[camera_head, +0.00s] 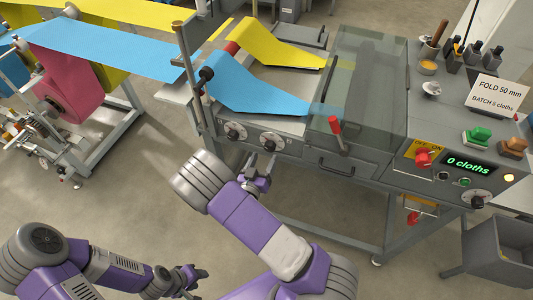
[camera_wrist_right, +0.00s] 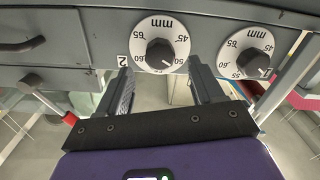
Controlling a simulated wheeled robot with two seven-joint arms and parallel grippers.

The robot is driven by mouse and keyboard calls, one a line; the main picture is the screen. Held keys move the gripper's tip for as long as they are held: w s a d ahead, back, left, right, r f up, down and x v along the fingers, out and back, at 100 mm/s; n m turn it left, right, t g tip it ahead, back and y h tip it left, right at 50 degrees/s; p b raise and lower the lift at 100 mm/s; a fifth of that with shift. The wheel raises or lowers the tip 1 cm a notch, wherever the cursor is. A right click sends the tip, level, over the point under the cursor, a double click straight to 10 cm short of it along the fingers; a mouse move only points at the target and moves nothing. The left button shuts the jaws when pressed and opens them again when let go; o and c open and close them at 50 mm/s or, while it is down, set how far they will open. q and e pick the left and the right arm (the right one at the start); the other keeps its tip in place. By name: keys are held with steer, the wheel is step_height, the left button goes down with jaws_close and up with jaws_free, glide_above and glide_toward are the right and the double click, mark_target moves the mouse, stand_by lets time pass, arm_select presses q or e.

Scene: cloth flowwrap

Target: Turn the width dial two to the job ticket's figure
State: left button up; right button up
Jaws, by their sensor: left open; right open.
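The job ticket (camera_head: 497,93) reads "FOLD 50 mm" and "BATCH 5 cloths". Dial two (camera_head: 272,140) is the right one of two white width dials on the machine's front. In the right wrist view, upside down, dial two (camera_wrist_right: 160,48) has a "2" label beside it, a dark knob and figures in mm; its exact setting is too small to tell. My right gripper (camera_head: 260,170) is open just in front of and below dial two; in its wrist view the fingers (camera_wrist_right: 160,80) stand apart below the knob, holding nothing. My left gripper (camera_head: 190,276) is open and empty, low over the floor.
The other width dial (camera_head: 236,131) is just left of dial two. Blue cloth (camera_head: 260,95) and yellow cloth (camera_head: 285,48) feed under a clear cover (camera_head: 360,90). A red-handled lever (camera_head: 336,126) and drawer handle (camera_head: 335,168) lie to the right. The display (camera_head: 470,164) reads "0 cloths".

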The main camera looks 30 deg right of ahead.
steer(key=v, duration=0.3)
steer(key=shift+s+a, duration=0.25)
steer(key=s+a+f+n+g+y, duration=0.1)
steer(key=s+f+g+y, duration=0.2)
steer(key=f, duration=0.5)
steer(key=s+a+f+g+y, duration=0.1)
steer(key=f+g+y, duration=0.1)
steer(key=f+y, duration=0.5)
steer(key=s+a+f+n+g+y, duration=0.3)
steer(key=s+a+g+y, duration=0.3)
steer(key=s+a, duration=0.5)
steer(key=shift+s+f+y, duration=0.6)
steer(key=shift+s+y, duration=0.1)
steer(key=shift+y, duration=0.3)
